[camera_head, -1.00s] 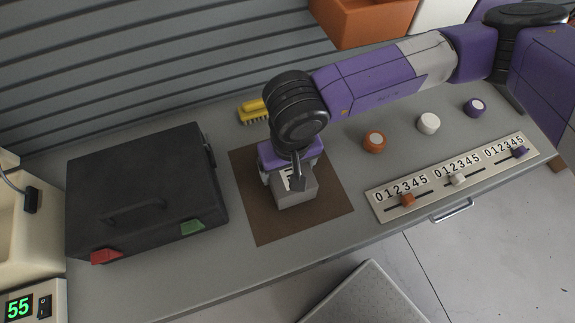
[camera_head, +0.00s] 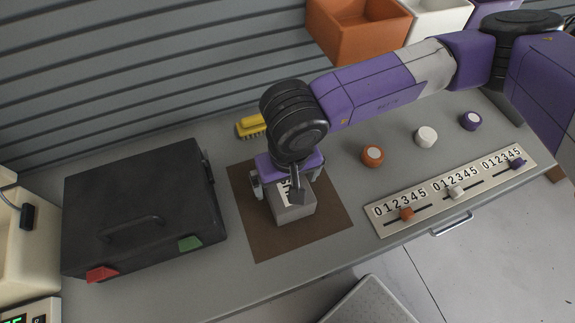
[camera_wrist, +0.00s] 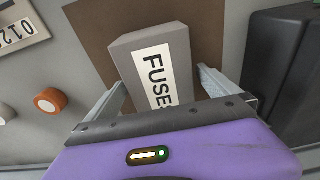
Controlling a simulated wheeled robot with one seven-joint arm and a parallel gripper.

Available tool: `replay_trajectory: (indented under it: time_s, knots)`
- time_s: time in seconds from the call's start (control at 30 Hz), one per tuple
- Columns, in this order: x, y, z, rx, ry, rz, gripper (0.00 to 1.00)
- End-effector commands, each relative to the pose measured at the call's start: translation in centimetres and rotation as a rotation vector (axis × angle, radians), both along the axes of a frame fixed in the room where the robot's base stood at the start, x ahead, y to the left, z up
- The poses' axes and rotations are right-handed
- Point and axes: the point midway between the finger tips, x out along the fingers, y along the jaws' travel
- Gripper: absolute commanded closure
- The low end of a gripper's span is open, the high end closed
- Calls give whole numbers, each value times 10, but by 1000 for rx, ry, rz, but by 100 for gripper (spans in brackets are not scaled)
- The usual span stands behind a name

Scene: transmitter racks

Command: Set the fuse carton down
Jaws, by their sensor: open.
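The fuse carton (camera_head: 296,205) is a small grey box with a white label. It stands on the brown mat (camera_head: 262,240) in the head view. In the wrist view the carton (camera_wrist: 184,50) shows its label reading "FUSES". My gripper (camera_head: 286,188) is over the carton with its jaws open. In the wrist view the fingers of my gripper (camera_wrist: 160,92) are on either side of the carton, with gaps between them and its sides. The carton's near end is hidden by my gripper's body.
A black case (camera_head: 140,210) with red and green latches stands left of the mat. A yellow brush (camera_head: 250,126) lies behind it. Orange (camera_head: 372,156), white (camera_head: 426,137) and purple (camera_head: 471,121) knobs and a slider panel (camera_head: 452,192) are at right. Orange bin (camera_head: 355,35) hangs behind.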

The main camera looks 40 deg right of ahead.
Motion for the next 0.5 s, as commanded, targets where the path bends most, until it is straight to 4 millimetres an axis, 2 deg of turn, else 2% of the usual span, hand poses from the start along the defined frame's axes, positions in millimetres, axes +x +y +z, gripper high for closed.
replay_trajectory:
  time_s: [0.3, 0.5]
  knots:
    - [-7, 2, 65, -3, -4, 3, 0]
    - [-11, 3, 94, -3, -1, 3, 0]
